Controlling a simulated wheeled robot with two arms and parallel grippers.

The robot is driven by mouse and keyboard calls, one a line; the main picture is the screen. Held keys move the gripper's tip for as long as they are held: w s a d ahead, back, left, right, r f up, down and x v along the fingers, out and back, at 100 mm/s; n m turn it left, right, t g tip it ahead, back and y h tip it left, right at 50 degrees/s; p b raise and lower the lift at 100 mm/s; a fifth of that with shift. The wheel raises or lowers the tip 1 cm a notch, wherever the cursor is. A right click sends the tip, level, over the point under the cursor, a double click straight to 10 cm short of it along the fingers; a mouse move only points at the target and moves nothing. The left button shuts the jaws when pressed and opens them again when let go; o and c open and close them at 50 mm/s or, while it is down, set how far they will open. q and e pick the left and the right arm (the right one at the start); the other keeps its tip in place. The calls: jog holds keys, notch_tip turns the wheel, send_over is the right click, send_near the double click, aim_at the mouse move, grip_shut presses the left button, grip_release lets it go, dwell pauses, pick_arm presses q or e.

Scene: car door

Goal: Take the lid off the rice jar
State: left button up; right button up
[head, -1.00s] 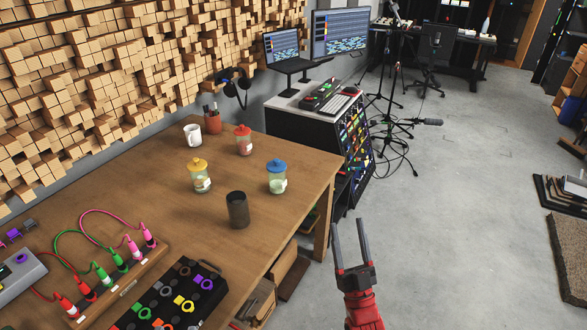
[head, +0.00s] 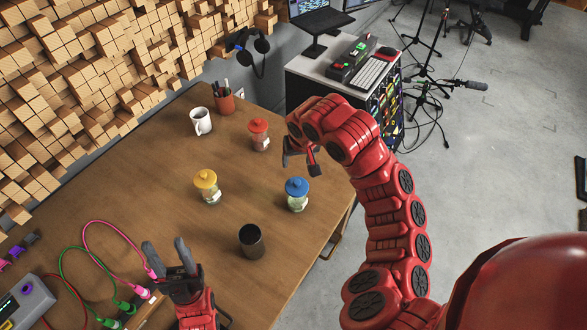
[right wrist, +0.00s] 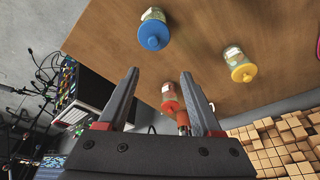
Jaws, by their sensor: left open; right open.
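Three lidded glass jars stand upright on the wooden table: one with a yellow lid (head: 207,187), one with a blue lid (head: 297,194) and one with a red lid (head: 259,134). All lids are on. I cannot read the labels or tell which jar holds rice. My right gripper (head: 301,163) is open and empty, above the table between the red-lidded and blue-lidded jars in the head view. In the right wrist view, the jars lie beyond the open fingers (right wrist: 158,75), apart from them. My left gripper (head: 166,245) is open and empty, left of the dark cup.
A dark cup (head: 251,241) stands near the table's front edge. A white mug (head: 200,121) and an orange pen holder (head: 223,99) are at the back. Coloured cables (head: 105,270) lie at the lower left. Bare table (head: 160,190) surrounds the jars.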

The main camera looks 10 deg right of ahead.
jog(key=b, duration=0.4)
send_over(297, 182)
jog(key=s, duration=0.2)
jog(key=shift+g, duration=0.3)
jog(key=f, duration=1.1)
jog(key=shift+a, duration=0.25)
jog(key=shift+w+f+p, duration=0.2)
jog(key=shift+f+p, duration=0.25)
jog(key=shift+p, duration=0.4)
jog(key=p+x, duration=0.1)
jog(key=x, duration=0.2)
jog(key=shift+w+d+r+p, duration=0.1)
jog(key=shift+d+p, duration=0.15)
jog(key=shift+p, duration=0.1)
jog(key=shift+x, duration=0.8)
jog(key=shift+d, duration=0.1)
grip_shut()
